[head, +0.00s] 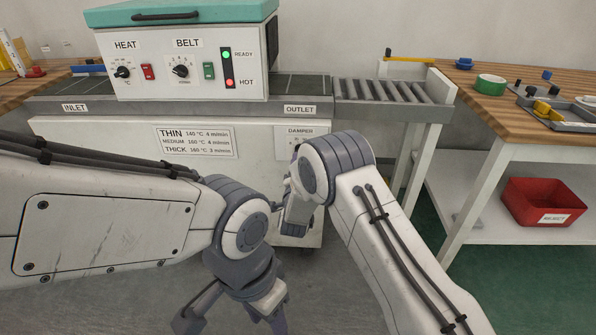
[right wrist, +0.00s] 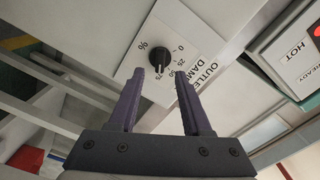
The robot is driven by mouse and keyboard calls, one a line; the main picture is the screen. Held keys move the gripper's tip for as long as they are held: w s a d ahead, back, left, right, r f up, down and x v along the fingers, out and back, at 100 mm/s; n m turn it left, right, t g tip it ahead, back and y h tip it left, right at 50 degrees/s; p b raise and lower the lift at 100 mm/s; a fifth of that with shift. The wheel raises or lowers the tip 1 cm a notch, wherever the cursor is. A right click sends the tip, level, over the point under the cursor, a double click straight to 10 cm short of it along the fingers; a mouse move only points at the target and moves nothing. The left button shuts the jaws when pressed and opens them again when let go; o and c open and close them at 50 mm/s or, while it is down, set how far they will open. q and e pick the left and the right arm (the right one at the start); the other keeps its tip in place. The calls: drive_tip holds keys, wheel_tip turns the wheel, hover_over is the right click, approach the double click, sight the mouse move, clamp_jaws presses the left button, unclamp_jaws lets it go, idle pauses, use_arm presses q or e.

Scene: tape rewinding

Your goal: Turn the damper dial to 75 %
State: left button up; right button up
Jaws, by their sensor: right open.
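The damper dial (right wrist: 159,56) is a small black knob on a white plate (right wrist: 184,30) in the right wrist view. The plate carries a percent sign and a printed scale. A pale mark on the knob points down toward the scale's lower numbers, too small to read exactly. My right gripper (right wrist: 160,76) is open, its two purple fingers pointing at the dial, one tip on each side in the picture, with nothing between them. My left gripper (head: 232,316) hangs low, open and empty.
The machine's control box (head: 185,65) has heat and belt knobs, switches and lit READY and HOT lamps. A roller conveyor (head: 385,91) extends right. A wooden table (head: 520,125) and a red bin (head: 543,202) stand at right. My forearms are close together.

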drive_tip(key=s, duration=0.5)
drive_tip(key=shift+s+a+p, duration=0.1)
drive_tip(key=shift+a+p, duration=0.05)
drive_tip(key=shift+p, duration=0.15)
